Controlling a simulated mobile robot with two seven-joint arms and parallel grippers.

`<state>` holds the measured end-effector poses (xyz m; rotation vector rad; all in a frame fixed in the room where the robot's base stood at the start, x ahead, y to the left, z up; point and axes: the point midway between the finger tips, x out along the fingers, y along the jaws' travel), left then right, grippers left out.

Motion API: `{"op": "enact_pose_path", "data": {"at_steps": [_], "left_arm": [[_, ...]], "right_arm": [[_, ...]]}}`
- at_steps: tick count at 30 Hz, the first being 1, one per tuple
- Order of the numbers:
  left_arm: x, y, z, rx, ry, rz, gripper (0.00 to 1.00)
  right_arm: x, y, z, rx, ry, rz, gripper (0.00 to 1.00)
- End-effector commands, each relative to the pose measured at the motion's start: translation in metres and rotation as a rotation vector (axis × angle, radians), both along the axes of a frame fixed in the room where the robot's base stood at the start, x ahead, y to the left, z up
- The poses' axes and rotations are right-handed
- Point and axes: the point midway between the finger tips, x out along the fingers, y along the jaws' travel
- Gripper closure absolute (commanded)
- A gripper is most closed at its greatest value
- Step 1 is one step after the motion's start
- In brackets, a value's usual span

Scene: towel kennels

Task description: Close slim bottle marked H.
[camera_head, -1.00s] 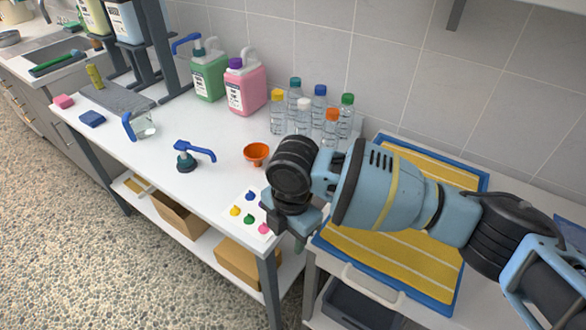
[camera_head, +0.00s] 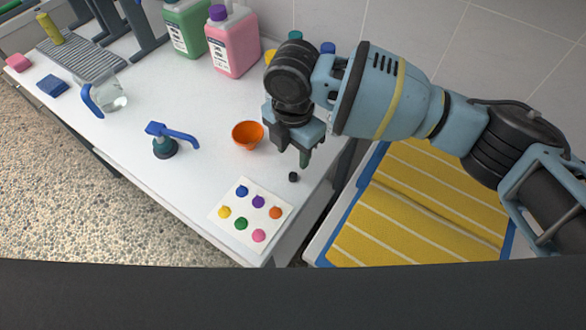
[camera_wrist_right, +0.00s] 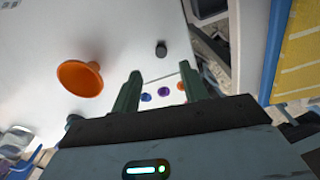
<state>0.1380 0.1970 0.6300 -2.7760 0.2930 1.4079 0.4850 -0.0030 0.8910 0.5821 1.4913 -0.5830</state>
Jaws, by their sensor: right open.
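A small black cap-like piece (camera_head: 293,177) lies on the white table; it also shows in the right wrist view (camera_wrist_right: 161,48). My right gripper (camera_head: 303,155) is open and empty, just above and behind this piece in the head view. Its two green fingers (camera_wrist_right: 160,78) point down toward the table. Behind my right arm stand the clear bottles, mostly hidden: a yellow cap (camera_head: 271,56), a teal cap (camera_head: 295,35) and a blue cap (camera_head: 327,47) peek out. No letter H can be read. My left gripper is not in view.
An orange funnel (camera_head: 248,135) stands left of the gripper. A white card (camera_head: 226,232) with several coloured spots lies in front. A blue pump head (camera_head: 165,140), a jug (camera_head: 112,95), and pink (camera_head: 232,45) and green (camera_head: 187,28) canisters stand further left. A yellow towel (camera_head: 420,205) lies right.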

Motion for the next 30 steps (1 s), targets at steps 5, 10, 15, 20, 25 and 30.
{"op": "enact_pose_path", "data": {"at_steps": [5,10,15,20,25,30], "left_arm": [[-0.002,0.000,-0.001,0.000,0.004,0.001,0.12],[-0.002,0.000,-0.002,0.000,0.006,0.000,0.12],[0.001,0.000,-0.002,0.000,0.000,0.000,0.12],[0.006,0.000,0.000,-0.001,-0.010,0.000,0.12],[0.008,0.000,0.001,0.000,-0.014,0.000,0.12],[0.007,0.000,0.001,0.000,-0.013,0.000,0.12]], "right_arm": [[0.000,0.000,-0.003,0.001,0.001,0.000,0.56],[-0.001,0.000,-0.018,-0.001,0.002,0.000,0.56],[0.000,0.000,-0.027,0.001,0.000,0.000,0.56],[0.000,0.000,-0.026,0.001,-0.001,0.000,0.56],[-0.001,0.000,-0.037,-0.001,0.001,-0.001,0.56],[-0.002,-0.001,-0.062,-0.001,0.001,-0.001,0.56]]}}
